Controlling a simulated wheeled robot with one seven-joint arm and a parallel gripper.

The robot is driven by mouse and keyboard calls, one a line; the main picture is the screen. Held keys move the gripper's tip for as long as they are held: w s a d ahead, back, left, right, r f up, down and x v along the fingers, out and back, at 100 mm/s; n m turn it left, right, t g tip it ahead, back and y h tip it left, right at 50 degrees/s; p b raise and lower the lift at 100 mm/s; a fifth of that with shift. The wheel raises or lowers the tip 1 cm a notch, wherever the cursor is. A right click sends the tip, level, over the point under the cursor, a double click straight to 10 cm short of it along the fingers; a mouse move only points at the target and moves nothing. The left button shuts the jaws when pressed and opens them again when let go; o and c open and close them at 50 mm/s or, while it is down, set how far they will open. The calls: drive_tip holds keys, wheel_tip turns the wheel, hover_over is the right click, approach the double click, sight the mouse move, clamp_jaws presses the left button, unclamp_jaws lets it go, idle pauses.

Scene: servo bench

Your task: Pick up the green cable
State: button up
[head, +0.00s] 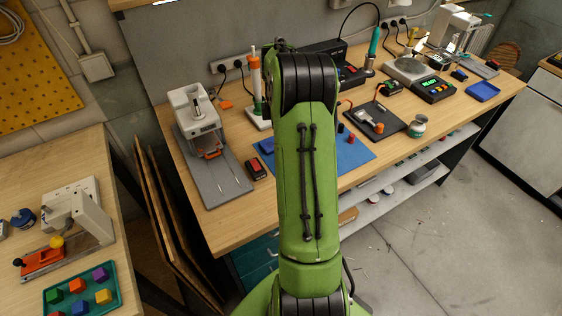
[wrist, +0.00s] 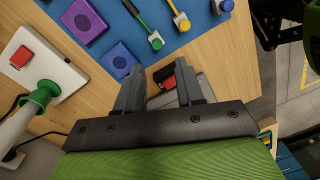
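In the head view my green arm hides the gripper and the cable, and only parts of the blue mat (head: 350,160) show.
A yellow cable (wrist: 180,18) and a blue plug (wrist: 222,6) lie right of the green one. A red and black device (wrist: 167,73) shows between my fingers. A white stand (wrist: 40,65) with a green ring rises at left.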

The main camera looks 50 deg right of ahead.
drive_tip(key=f, duration=0.4)
drive_tip(key=shift+s+d, duration=0.1)
drive_tip(key=shift+d, duration=0.1)
wheel_tip(320, 180, down, 6)
drive_tip(key=shift+r+b, duration=0.1)
drive_tip(key=shift+b, duration=0.4)
drive_tip(key=shift+a, duration=0.1)
drive_tip(key=c, duration=0.6)
